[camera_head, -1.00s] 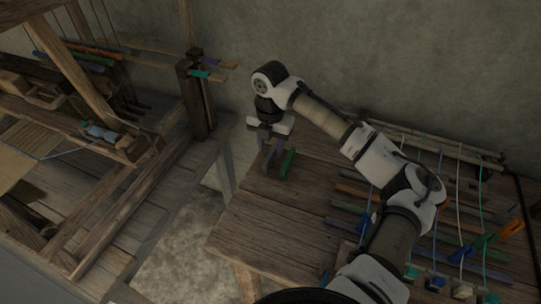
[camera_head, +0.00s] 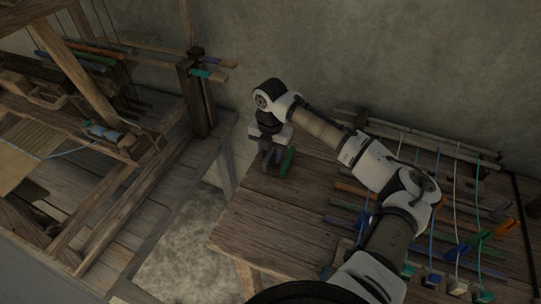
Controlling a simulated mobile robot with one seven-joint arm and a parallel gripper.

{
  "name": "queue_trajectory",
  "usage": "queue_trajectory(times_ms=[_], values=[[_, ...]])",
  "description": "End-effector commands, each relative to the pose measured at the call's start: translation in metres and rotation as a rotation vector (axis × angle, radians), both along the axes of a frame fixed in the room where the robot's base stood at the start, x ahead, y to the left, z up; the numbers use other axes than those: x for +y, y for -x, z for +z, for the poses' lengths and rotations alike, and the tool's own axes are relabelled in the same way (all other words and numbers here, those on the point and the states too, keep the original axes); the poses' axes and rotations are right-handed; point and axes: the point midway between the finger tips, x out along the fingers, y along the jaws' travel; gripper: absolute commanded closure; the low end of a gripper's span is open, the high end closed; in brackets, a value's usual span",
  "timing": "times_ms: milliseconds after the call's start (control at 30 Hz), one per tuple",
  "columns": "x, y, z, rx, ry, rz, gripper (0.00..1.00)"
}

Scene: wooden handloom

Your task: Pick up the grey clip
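My gripper (camera_head: 270,157) points down over the far left corner of the wooden table (camera_head: 265,220). A green clip-like piece (camera_head: 287,162) stands right beside its fingers, on the right. I cannot make out the grey clip for sure; something greyish is at the fingertips, but it blends with the fingers and may be hidden by them. The view is too small and dark to tell whether the fingers are open or shut on anything.
An orange clip (camera_head: 505,228) and a blue clip (camera_head: 459,253) lie at the table's right, among coloured sticks and cords. A wooden loom (camera_head: 120,205) stands on the left, past a gap. The table's front left is clear. A wall (camera_head: 330,55) rises behind.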

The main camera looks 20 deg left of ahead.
Motion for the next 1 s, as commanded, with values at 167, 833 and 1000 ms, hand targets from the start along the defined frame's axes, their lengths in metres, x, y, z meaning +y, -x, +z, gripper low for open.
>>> queue_trajectory(times_ms=[167,833,1000], values=[[0.0,0.0,-0.001,0.0,0.0,0.0,0.62],[0.0,0.0,-0.0008,0.0,0.0,0.0,1.0],[-0.0001,-0.0002,0.0006,-0.001,0.0,0.0,1.0]])
